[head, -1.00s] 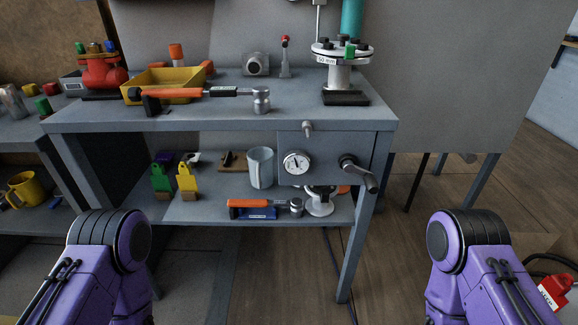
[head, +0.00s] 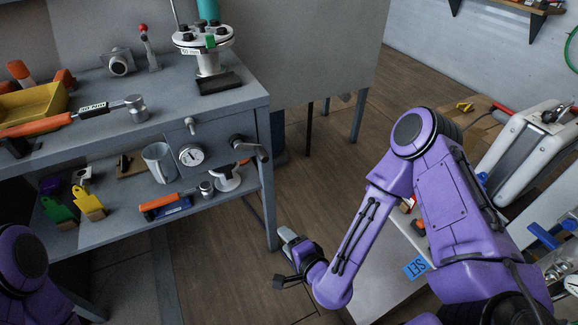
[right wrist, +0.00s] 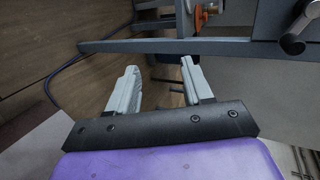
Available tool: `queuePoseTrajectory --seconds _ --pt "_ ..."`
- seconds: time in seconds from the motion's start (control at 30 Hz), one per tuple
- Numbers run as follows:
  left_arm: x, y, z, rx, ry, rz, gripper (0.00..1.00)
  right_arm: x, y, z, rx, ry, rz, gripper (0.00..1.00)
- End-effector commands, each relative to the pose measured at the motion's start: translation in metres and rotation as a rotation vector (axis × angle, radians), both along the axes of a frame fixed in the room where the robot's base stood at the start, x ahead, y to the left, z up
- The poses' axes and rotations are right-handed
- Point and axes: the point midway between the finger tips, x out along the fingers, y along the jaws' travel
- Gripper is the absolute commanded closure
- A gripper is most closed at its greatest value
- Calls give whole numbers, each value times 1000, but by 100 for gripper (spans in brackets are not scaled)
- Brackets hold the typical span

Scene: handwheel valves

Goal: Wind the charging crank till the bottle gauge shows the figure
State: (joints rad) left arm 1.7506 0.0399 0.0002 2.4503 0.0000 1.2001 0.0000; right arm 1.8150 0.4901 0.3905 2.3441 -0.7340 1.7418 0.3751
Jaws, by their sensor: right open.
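The charging crank (head: 248,147) has a dark arm and handle and sits at the right end of the bench's front panel. It also shows at the upper right of the right wrist view (right wrist: 293,43). A round white-faced gauge (head: 191,156) is on the same panel, left of the crank; its reading is too small to tell. My right gripper (head: 283,259) is open and empty, below and to the right of the crank, over the floor. Its two grey fingers (right wrist: 160,82) are spread apart in the right wrist view. My left gripper is out of view.
The grey bench (head: 232,98) carries a flanged fitting (head: 205,55), a yellow bin (head: 35,100) and a torque wrench (head: 90,113). A mug (head: 158,162) and brushes are on its lower shelf. A blue SET card (head: 415,268) lies on a pale surface at right. Floor beside the bench is clear.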

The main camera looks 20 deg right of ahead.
Motion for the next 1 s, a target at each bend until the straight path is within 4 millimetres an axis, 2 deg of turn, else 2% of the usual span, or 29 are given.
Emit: queuePoseTrajectory --seconds 0.03,0.1,0.2,0.3,0.57,1.0 --pt "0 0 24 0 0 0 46 21 1 49 112 -94 -58 49" --pt "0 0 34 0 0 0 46 43 1 93 256 -210 -118 49" --pt "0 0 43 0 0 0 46 61 -4 136 401 -329 -172 49" --pt "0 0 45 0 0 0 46 68 -8 156 471 -388 -197 49" --pt "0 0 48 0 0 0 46 84 -13 158 481 -405 -212 49" --pt "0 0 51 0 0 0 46 138 -9 157 478 -402 -207 49"
